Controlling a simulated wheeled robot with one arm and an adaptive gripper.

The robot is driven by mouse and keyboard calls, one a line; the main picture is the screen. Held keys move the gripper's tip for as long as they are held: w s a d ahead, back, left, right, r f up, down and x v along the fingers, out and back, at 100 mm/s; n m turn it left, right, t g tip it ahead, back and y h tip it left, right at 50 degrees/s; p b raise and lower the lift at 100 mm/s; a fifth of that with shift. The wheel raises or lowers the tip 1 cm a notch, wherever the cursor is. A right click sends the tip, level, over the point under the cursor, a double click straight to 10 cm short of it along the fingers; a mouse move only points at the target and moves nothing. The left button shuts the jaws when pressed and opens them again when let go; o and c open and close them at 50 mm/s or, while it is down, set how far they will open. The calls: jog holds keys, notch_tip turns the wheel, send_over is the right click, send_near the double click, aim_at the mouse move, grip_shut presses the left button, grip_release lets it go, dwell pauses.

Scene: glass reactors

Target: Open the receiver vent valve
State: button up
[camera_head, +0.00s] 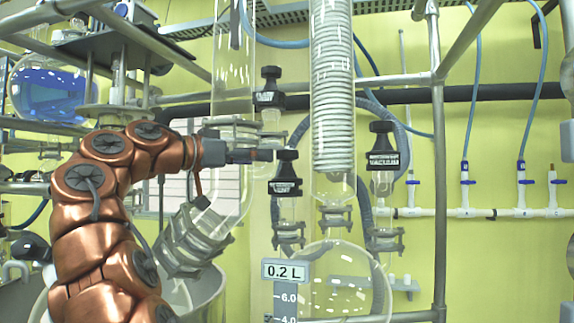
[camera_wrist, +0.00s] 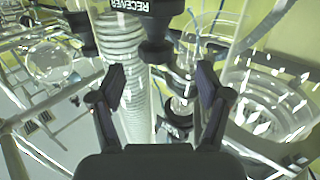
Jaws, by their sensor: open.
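The black vent valve (camera_head: 286,172), a knob with a white label reading "VENT", stands upright on a glass neck above the receiver flask (camera_head: 340,285) in the head view. My gripper (camera_head: 262,156) points right with its tips close to the left of that knob. Whether they touch it cannot be told there. In the wrist view my gripper (camera_wrist: 160,74) is open, its two dark fingers apart with nothing clearly held. A black knob (camera_wrist: 155,45) shows beyond and between the fingertips. A label reading "RECEIVER" (camera_wrist: 130,5) is at the top edge.
Another black valve (camera_head: 270,88) stands just above my gripper. A valve labelled "VACUUM" (camera_head: 384,148) stands to the right. A glass coil condenser (camera_head: 332,90) hangs between them. Metal frame bars (camera_head: 438,180) and blue hoses surround the glassware, so free room is tight.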

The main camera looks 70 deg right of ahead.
aim_at(278, 157)
jog(key=shift+s+d+r+m, duration=0.15)
jog(key=shift+s+m, duration=0.15)
jog(key=shift+s, duration=0.05)
jog(key=x, duration=0.7)
jog(key=shift+s+d+r, duration=0.1)
jog(key=shift+s+d, duration=0.1)
jog(key=c, duration=1.2)
jog(key=shift+o, duration=0.2)
